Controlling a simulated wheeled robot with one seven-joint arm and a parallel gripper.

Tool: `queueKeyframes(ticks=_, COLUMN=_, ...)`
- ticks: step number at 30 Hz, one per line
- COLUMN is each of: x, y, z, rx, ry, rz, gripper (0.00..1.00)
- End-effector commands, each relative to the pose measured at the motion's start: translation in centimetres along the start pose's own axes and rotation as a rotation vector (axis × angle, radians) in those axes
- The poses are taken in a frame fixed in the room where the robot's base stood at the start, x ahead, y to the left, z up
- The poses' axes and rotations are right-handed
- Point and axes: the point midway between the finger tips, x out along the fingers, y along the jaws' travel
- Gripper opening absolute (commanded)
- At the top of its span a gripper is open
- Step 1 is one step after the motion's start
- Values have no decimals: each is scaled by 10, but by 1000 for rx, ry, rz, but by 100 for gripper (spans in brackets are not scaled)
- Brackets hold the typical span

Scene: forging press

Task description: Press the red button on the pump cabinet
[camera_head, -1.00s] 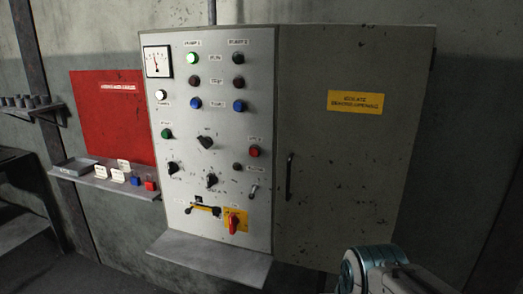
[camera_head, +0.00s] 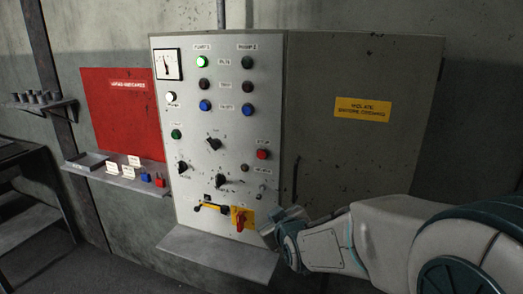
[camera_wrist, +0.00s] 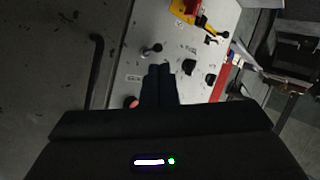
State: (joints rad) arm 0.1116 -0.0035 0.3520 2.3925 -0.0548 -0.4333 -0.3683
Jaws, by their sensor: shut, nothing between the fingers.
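The pump cabinet (camera_head: 227,230) is a light grey panel with lamps, buttons and knobs. Its red button (camera_head: 263,154) is on the right side of the panel, under a small label. In the wrist view a red round piece, likely that button (camera_wrist: 131,101), shows just left of my fingers, partly hidden by the gripper body. My gripper (camera_wrist: 158,72) has its two dark fingers together, empty, over the panel. In the head view my wrist is in front of the panel's lower right, below the red button; the fingers cannot be made out there. I cannot tell any contact.
A red rotary switch (camera_head: 239,219) on a yellow plate and a lever (camera_head: 210,207) are low on the panel. A ledge (camera_head: 215,256) juts out below. The grey door (camera_head: 360,150) with its handle is to the right. A small shelf (camera_head: 118,179) holds blocks at left.

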Motion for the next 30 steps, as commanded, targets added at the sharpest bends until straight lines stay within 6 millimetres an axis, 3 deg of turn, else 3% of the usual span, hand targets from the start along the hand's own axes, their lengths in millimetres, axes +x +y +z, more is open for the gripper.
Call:
queueKeyframes(ticks=6, x=24, y=-11, z=-64, rx=-71, ry=328, rz=38, gripper=0)
queueKeyframes(ticks=12, x=23, y=-14, z=-103, rx=-81, ry=561, rz=110, gripper=0)
queueKeyframes(ticks=18, x=18, y=-12, z=-118, rx=-74, ry=667, rz=159, gripper=0)
queueKeyframes(ticks=30, x=17, y=-12, z=-120, rx=-73, ry=680, rz=166, gripper=0)
